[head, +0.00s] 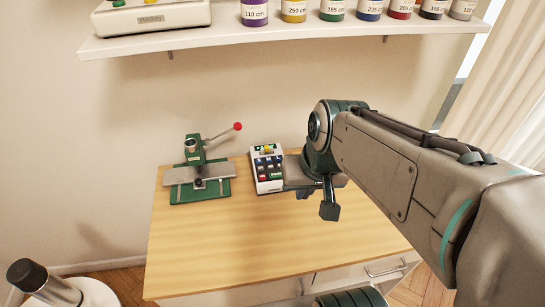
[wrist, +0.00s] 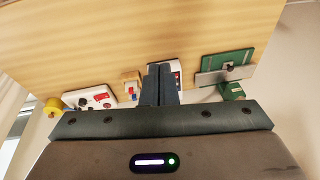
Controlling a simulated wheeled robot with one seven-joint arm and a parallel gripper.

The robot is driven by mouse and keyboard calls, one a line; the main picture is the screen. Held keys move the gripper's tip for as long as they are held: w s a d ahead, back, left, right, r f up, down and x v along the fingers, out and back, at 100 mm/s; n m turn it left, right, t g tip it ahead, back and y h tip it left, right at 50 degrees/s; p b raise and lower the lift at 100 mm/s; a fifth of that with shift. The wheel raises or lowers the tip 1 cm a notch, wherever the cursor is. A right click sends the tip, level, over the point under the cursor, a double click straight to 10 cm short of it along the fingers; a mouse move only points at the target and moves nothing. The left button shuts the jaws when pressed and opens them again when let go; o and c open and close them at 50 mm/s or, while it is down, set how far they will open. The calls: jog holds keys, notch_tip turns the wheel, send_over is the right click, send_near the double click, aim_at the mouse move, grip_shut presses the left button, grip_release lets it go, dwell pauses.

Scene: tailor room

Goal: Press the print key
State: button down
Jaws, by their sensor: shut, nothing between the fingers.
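A small white key device (head: 262,187) stands on the wooden table in the head view. It has a dark panel with several small coloured keys, including a green one at the lower right. The lettering is too small for me to tell which is the print key. My gripper (wrist: 160,70) is shut and empty. In the head view it is beside the device's right side, and my arm hides part of that area. In the wrist view the dark fingers cover most of the device, leaving a strip of white and red (wrist: 176,73) beside them.
A green press (head: 200,188) with a red-knobbed lever stands left on the table (head: 260,250). The table front is clear. A shelf (head: 290,38) with several bottles hangs above. The wrist view also shows a white device (wrist: 90,96) and a small wooden block (wrist: 131,82).

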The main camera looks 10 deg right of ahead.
jog(key=w+a+m+y+p, duration=0.2)
jog(key=w+a+m+y, duration=0.15)
jog(key=w, duration=0.25)
jog(key=m+t+y+p, duration=0.2)
jog(key=m+t+p, duration=0.2)
jog(key=m, duration=1.1)
send_over(278, 174)
notch_tip(278, 174, down, 11)
jog(key=shift+s+d+n, duration=0.25)
jog(key=shift+s+d, duration=0.1)
jog(key=shift+d, duration=0.05)
notch_tip(278, 174, down, 7)
jog(key=b, duration=0.4)
jog(key=shift+b, duration=0.4)
jog(key=shift+f+b, duration=0.85)
jog(key=shift+b, duration=0.3)
jog(key=shift+f+b, duration=0.2)
jog(key=shift+b, duration=0.1)
